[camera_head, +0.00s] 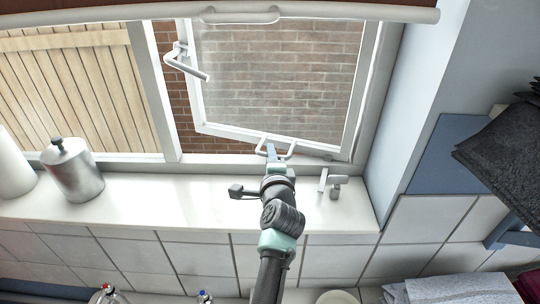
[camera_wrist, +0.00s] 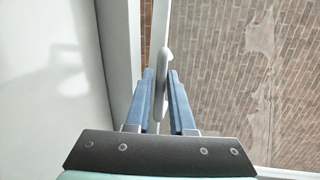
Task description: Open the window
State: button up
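The white-framed window sash (camera_head: 280,80) stands ajar at an angle, with a gap to the outside along its left and lower edges. A white lever handle (camera_head: 188,62) is on its left side. A white loop-shaped handle (camera_head: 289,147) is at the sash's bottom edge. My gripper (camera_head: 271,152) reaches over the sill to this loop. In the wrist view my gripper's blue fingers (camera_wrist: 162,98) lie on both sides of the white loop handle (camera_wrist: 161,84), close against it; the exact contact is partly hidden.
The white sill (camera_head: 140,200) holds a metal canister (camera_head: 73,170) and a white roll (camera_head: 12,165) at the left. A small white fitting (camera_head: 335,185) stands right of my gripper. Dark towels (camera_head: 505,150) are at the right. Bottles (camera_head: 108,295) show below.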

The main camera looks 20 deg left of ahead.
jog(key=shift+o, duration=1.2)
jog(key=shift+d, duration=0.1)
jog(key=shift+o, duration=0.2)
jog(key=shift+d, duration=0.2)
jog(key=shift+a, duration=0.1)
jog(key=shift+a, duration=0.1)
jog(key=shift+s, duration=0.2)
jog(key=b+v, duration=0.1)
jog(key=v, duration=0.5)
jog(key=b+v, duration=0.1)
jog(key=v, duration=0.5)
jog(key=shift+s+d+r, duration=0.1)
jog(key=shift+s+d, duration=0.15)
jog(key=shift+d, duration=0.1)
